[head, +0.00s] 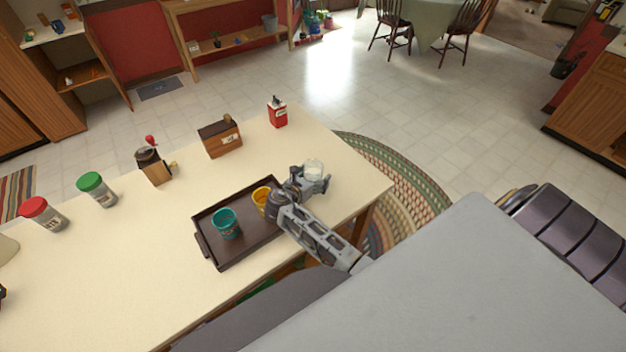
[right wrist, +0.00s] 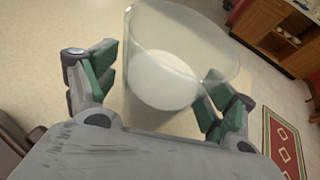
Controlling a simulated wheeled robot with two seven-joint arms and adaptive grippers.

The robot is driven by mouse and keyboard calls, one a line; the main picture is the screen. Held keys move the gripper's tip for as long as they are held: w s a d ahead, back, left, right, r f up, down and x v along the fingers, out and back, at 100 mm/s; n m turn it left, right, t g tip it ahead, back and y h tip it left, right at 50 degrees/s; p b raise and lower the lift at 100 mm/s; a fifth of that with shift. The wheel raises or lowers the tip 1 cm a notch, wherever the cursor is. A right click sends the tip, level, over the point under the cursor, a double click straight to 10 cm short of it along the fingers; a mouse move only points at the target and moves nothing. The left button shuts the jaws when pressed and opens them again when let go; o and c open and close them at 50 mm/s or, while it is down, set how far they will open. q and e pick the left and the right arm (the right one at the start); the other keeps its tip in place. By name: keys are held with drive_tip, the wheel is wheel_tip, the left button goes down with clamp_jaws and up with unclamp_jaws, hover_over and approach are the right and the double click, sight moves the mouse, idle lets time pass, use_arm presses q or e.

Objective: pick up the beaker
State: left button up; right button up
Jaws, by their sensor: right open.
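The beaker is a clear, see-through cup (head: 314,168) standing near the right end of the cream table. In the right wrist view the beaker (right wrist: 178,72) fills the space between my fingers, with its wide rim at the top and a pale round base showing through. My right gripper (head: 312,184) is at the beaker on the near side. In its wrist view the gripper (right wrist: 162,88) is open, with one green-padded finger on each side of the beaker. I cannot tell whether either finger touches the glass. My left gripper is not in view.
Just left of my right gripper, a dark tray (head: 235,255) holds a teal cup (head: 226,223) and a yellow cup (head: 262,198). A red tin (head: 278,113), a wooden box (head: 220,138), a grinder (head: 154,166) and two jars (head: 97,190) stand farther back.

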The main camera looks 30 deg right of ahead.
drive_tip(key=c, duration=1.3)
drive_tip(key=shift+r, duration=0.15)
drive_tip(key=shift+c, duration=0.2)
drive_tip(key=shift+r+p, duration=0.35)
drive_tip(key=shift+r, duration=4.55)
